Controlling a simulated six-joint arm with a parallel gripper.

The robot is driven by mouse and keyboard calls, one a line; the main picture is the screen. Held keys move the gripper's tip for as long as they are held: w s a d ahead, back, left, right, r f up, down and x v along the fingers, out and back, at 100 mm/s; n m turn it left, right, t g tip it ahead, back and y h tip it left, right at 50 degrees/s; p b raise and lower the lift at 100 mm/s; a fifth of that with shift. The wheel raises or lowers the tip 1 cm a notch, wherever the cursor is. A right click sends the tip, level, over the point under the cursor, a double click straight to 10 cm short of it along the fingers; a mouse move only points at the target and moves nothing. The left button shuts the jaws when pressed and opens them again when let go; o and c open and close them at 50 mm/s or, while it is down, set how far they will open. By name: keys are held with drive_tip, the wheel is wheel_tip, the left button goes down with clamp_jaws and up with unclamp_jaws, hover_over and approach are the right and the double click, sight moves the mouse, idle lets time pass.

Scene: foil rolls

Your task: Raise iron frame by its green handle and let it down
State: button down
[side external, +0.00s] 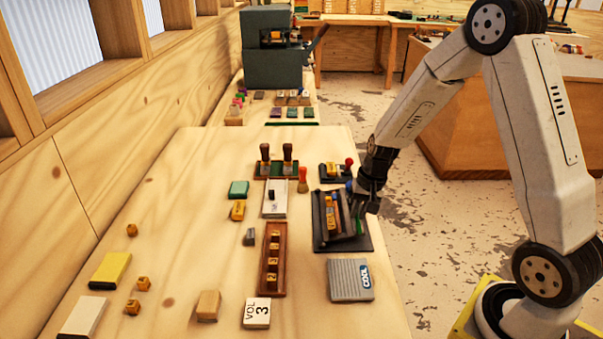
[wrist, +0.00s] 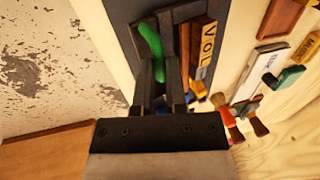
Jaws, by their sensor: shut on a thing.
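The iron frame (wrist: 181,45) is dark. Its green handle (wrist: 150,38) runs between my fingers in the wrist view; in the side view the handle shows as a small green strip (side external: 360,226). My gripper (side external: 358,208) is shut on the green handle, and its fingers also show in the wrist view (wrist: 160,75). The frame is over the black tray (side external: 321,241) at the table's right edge. My fingers hide part of the frame, and I cannot tell whether it touches the tray.
A red-brown brush (side external: 303,181) stands behind. The table's left middle is mostly clear.

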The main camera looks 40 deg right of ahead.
drive_tip(key=c, duration=0.7)
unclamp_jaws()
drive_tip(key=shift+w+a, duration=0.2)
drive_tip(key=shift+a, duration=0.05)
drive_tip(key=shift+o, duration=0.2)
drive_tip(key=shift+s+d+r, duration=0.1)
drive_tip(key=shift+r, duration=0.05)
wheel_tip(320, 180, up, 7)
drive_tip(key=s+d, duration=0.1)
drive_tip(key=shift+r, duration=0.15)
drive_tip(key=s+a+f+n+t+h, duration=0.1)
drive_tip(key=s+a+n, duration=0.8)
drive_tip(key=a, duration=0.2)
drive_tip(key=shift+a+f+h, duration=0.15)
drive_tip(key=shift+a+h, duration=0.05)
drive_tip(key=shift+h, duration=0.1)
